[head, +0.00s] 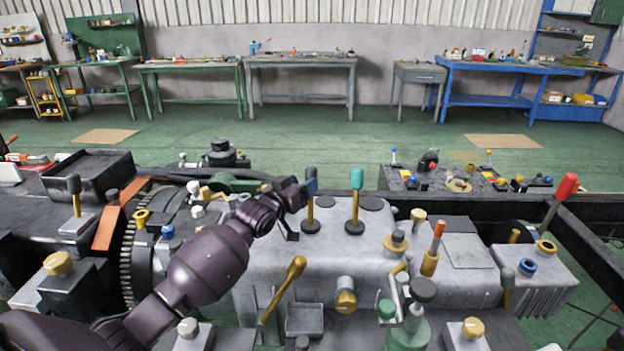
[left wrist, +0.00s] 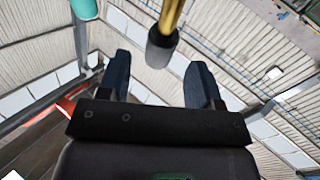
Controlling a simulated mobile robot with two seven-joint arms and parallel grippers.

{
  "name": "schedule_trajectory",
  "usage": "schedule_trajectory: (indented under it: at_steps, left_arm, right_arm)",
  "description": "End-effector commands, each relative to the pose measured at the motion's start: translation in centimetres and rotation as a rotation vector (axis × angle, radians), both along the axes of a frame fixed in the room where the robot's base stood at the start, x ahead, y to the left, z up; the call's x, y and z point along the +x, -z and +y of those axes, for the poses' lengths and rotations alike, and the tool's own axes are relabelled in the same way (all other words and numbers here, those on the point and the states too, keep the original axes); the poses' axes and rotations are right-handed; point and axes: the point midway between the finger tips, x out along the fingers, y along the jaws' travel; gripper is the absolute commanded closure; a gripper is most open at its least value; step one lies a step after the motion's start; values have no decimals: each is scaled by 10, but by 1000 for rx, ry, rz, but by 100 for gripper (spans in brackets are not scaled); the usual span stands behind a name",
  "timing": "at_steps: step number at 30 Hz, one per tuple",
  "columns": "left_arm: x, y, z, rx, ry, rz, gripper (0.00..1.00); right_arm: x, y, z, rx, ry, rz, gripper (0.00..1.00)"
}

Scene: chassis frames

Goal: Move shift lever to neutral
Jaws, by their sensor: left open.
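A lever with a dark grey knob (head: 311,172) and a brass shaft stands upright on the grey metal housing (head: 275,262). A similar lever with a teal knob (head: 357,178) stands to its right. I cannot tell which of them is the shift lever. My left gripper (head: 302,208) is open beside the dark-knobbed lever and partly covers it. In the left wrist view, the dark knob (left wrist: 160,47) shows between the two open blue-grey fingers; I cannot tell how deep it is. The teal knob (left wrist: 84,8) is at the top left. My right gripper is not in view.
A red-knobbed lever (head: 565,187) stands at the right. A yellow-knobbed lever (head: 297,267) leans in front of the housing. An orange-topped lever (head: 438,230) and several knobs crowd the machinery. Workbenches (head: 300,62) line the far wall, with open green floor before them.

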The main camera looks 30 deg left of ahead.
Motion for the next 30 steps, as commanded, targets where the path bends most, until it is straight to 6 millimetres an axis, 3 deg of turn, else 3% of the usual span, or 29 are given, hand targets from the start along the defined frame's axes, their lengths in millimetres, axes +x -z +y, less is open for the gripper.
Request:
schedule_trajectory:
  at_steps: [9, 23, 30]
  left_arm:
    - [38, 1, -4, 1, 0, 2, 41]
    - [46, 0, -5, 1, 0, 1, 41]
    - [46, 0, -5, 1, 0, 1, 78]
  right_arm:
    - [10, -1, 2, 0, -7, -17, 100]
    - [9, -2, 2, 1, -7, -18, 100]
    - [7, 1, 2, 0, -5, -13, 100]
